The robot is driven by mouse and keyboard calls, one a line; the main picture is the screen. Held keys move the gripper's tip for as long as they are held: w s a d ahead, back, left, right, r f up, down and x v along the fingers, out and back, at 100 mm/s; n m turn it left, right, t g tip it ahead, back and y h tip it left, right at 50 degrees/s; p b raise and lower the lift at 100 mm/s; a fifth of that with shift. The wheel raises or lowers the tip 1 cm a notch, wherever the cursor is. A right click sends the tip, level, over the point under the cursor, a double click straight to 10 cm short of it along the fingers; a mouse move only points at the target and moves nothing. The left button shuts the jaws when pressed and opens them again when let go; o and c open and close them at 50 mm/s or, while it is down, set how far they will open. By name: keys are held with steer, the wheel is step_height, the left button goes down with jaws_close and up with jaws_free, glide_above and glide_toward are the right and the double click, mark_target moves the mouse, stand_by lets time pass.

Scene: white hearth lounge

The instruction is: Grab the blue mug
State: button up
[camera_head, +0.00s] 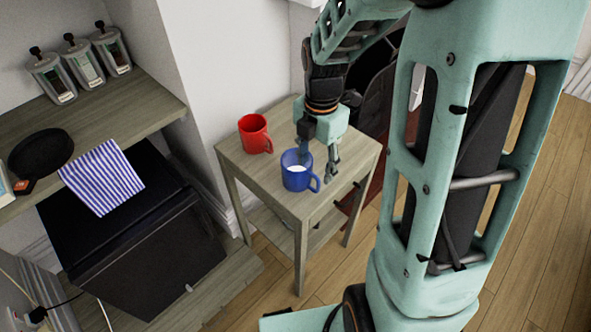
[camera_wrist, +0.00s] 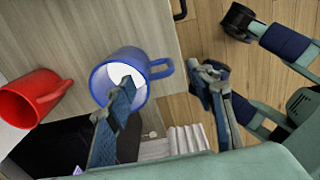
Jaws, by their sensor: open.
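The blue mug (camera_head: 297,172) stands upright on a small wooden side table (camera_head: 270,190), near its front edge, with its handle toward the lower right. Its inside looks white. My gripper (camera_head: 318,168) is open above the table, just behind and to the right of the mug in the head view. In the wrist view the blue mug (camera_wrist: 124,76) lies beyond the fingers. One finger (camera_wrist: 122,105) overlaps the mug's opening and the other (camera_wrist: 208,78) is to the right, past the handle. I cannot tell whether either finger touches the mug.
A red mug (camera_head: 255,134) stands on the same table behind the blue one; it also shows in the wrist view (camera_wrist: 34,97). A wall is behind the table. At left, a shelf (camera_head: 120,105) holds several canisters, a dark round object and a striped cloth (camera_head: 101,178).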

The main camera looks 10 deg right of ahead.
mark_target(313, 189)
steer(key=f, duration=0.4)
steer(key=f+b, duration=0.1)
steer(key=f, duration=0.2)
steer(key=shift+s+a+f, duration=0.15)
steer(key=shift+s+f, duration=0.05)
steer(key=shift+f, duration=0.15)
steer(key=shift+c, duration=0.2)
jaws_close()
